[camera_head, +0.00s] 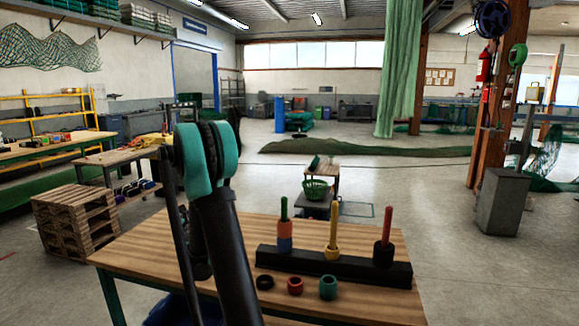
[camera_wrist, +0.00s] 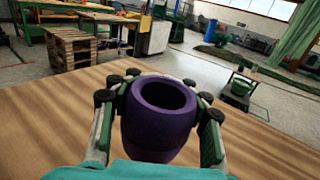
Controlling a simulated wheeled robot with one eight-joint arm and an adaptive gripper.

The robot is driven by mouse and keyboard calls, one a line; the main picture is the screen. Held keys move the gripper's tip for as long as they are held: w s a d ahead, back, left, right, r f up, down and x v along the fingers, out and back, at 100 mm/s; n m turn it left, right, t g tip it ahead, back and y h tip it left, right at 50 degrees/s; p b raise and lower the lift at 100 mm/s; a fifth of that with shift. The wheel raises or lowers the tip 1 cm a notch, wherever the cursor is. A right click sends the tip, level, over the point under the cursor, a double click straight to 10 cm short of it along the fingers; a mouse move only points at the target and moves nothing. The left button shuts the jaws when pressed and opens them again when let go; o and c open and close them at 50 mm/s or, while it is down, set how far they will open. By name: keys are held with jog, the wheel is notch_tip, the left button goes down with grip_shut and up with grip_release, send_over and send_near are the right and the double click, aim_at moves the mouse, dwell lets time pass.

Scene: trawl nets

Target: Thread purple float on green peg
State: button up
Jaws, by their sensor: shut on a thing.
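A purple float (camera_wrist: 158,132) with an open hole facing up is between the two fingers of my gripper (camera_wrist: 160,88) in the wrist view. The fingers are shut on its sides, and it appears to be above the wooden table. The green peg (camera_head: 284,208) stands at the left end of a black base (camera_head: 310,264) in the head view. A red-orange float (camera_head: 284,228) and a blue float (camera_head: 285,244) are around this peg; its green top is bare. The head view hides my gripper and the purple float behind my arm. The pegs do not show in the wrist view.
A yellow peg (camera_head: 333,220) has a yellow float at its foot. A red peg (camera_head: 386,228) carries a black float (camera_head: 383,255). A black ring (camera_head: 265,282), a red float (camera_head: 295,286) and a teal float (camera_head: 328,288) lie before the base. The wooden table (camera_head: 150,255) is clear at left.

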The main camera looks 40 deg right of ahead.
jog(key=s+d+r+m+g+h, duration=0.4)
jog(key=s+d+r, duration=0.1)
jog(key=d, duration=0.4)
jog(key=s+d+r+m+g+h, duration=0.35)
jog(key=s+d+r, duration=0.2)
jog(key=d, duration=0.25)
jog(key=s+d+r+m+g+h, duration=0.3)
jog(key=s+d+r+g+h, duration=0.15)
jog(key=d, duration=0.45)
jog(key=s+d+r+m+g+h, duration=0.1)
jog(key=s+d+r+m+g, duration=0.15)
jog(key=s, duration=0.35)
jog(key=s+d+r+m+g, duration=0.2)
jog(key=s+r+g, duration=0.1)
jog(key=s, duration=0.2)
notch_tip(320, 180, down, 11)
jog(key=shift+s+d, duration=0.15)
jog(key=shift+t, duration=0.25)
jog(key=o, duration=1.4)
jog(key=shift+o, duration=0.2)
